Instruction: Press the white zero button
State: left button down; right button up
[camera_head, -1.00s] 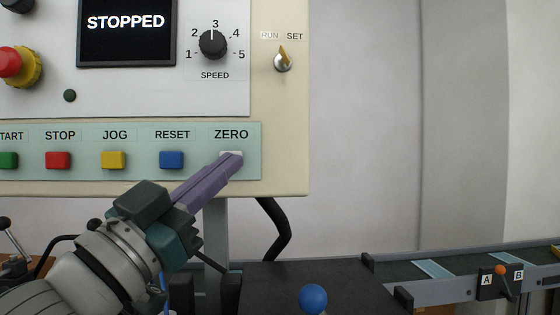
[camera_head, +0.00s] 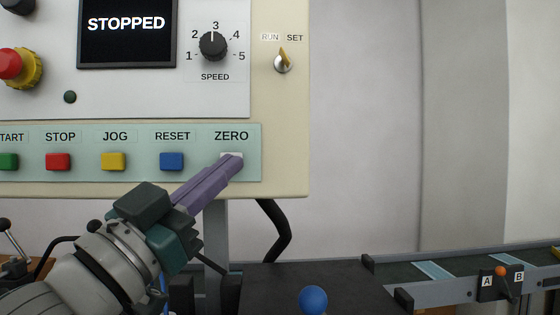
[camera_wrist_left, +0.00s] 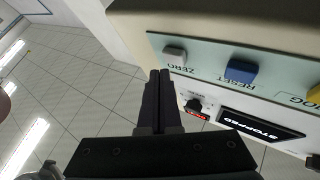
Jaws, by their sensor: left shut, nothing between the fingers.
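The white zero button (camera_head: 229,155) is at the right end of the button row, under the label ZERO. In the left wrist view the white button (camera_wrist_left: 175,55) shows upside down, just past the fingertips. My left gripper (camera_head: 238,160) is shut and empty, its purple fingers slanting up from lower left. Its tips overlap the button's lower right part in the head view. In the wrist view the tips of my left gripper (camera_wrist_left: 160,73) lie beside the button; I cannot tell whether they touch it. My right gripper is not in view.
The blue reset button (camera_head: 171,161) is left of the zero button, then yellow, red and green ones. Above are a screen (camera_head: 126,30) reading STOPPED, a speed knob (camera_head: 212,45) and a RUN/SET switch (camera_head: 283,61). A blue ball-topped lever (camera_head: 313,299) stands below.

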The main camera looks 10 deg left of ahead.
pick_arm(q)
jog(key=shift+w, duration=0.2)
dwell(0.6)
jog(key=shift+w+a, duration=0.15)
jog(key=shift+w, duration=0.05)
jog(key=shift+w+a+b, duration=0.15)
jog(key=shift+w+b, duration=0.2)
jog(key=shift+w, duration=0.15)
dwell(0.8)
jog(key=shift+s, duration=0.1)
jog(key=shift+s+d+p, duration=0.25)
jog(key=shift+s+p, duration=0.25)
jog(key=shift+s, duration=0.3)
jog(key=shift+s, duration=0.1)
jog(key=s+p, duration=0.1)
jog(key=s, duration=0.1)
jog(key=s+d+p, duration=0.1)
jog(key=s, duration=0.1)
jog(key=shift+s+d, duration=0.2)
jog(key=shift+s, duration=0.1)
